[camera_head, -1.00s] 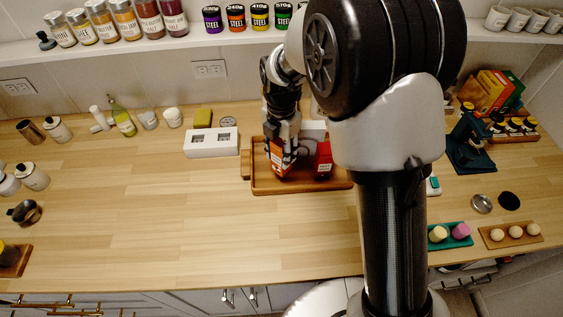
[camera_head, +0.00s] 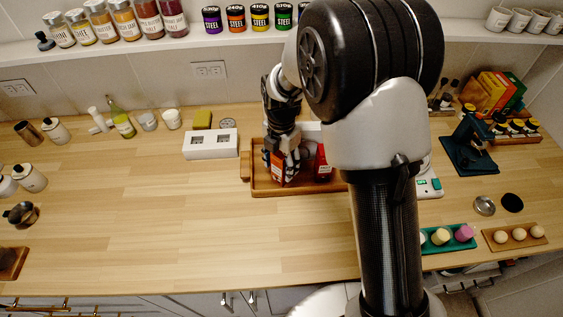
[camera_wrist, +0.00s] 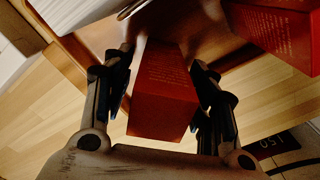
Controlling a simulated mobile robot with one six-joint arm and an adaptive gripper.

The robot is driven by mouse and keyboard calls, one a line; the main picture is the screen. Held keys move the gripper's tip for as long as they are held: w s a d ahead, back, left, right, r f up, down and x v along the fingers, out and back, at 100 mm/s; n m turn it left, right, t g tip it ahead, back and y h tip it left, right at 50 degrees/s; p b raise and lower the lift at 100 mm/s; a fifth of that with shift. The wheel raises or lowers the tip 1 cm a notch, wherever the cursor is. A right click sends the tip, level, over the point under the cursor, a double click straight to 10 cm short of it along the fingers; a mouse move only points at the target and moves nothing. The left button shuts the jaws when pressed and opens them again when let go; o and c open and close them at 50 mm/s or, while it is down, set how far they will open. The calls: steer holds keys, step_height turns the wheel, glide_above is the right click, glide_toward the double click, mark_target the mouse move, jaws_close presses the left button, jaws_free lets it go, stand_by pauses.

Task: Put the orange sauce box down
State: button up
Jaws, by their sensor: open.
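The orange sauce box (camera_head: 277,171) stands in the wooden tray (camera_head: 262,190), near its left part. In the wrist view the box (camera_wrist: 164,88) looks red-orange with small print and sits between my two fingers. My gripper (camera_head: 283,158) is open around it, with a gap visible beside the box in the wrist view. The fingers hide part of the box in the head view. A second red box (camera_head: 323,165) is to its right in the tray, partly hidden by my arm; it also shows at the upper right of the wrist view (camera_wrist: 275,32).
A white box with two dark windows (camera_head: 210,145) stands just left of the tray. A green tray (camera_head: 462,243) and an egg board (camera_head: 500,240) lie at the front right. A blue-green stand (camera_head: 470,155) is at the right. The counter's left middle is clear.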

step_height(320, 180, up, 12)
steer(key=p, duration=0.3)
steer(key=shift+r, duration=0.25)
steer(key=s+d+r+m+t, duration=0.2)
steer(key=s+d+r+m, duration=0.4)
steer(key=s+r+m, duration=0.45)
steer(key=s+d+r+m+t, duration=0.1)
steer(key=s+d+m, duration=0.1)
steer(key=s+m, duration=0.5)
steer(key=s+d+m+t, duration=0.1)
steer(key=s+d+m, duration=0.1)
steer(key=s+m, duration=0.6)
steer(key=shift+s+r+m+t, duration=0.15)
steer(key=shift+r+m+t, duration=0.2)
steer(key=shift+m, duration=0.4)
steer(key=shift+f, duration=0.1)
steer(key=shift+f+b, duration=0.3)
steer(key=shift+f, duration=0.05)
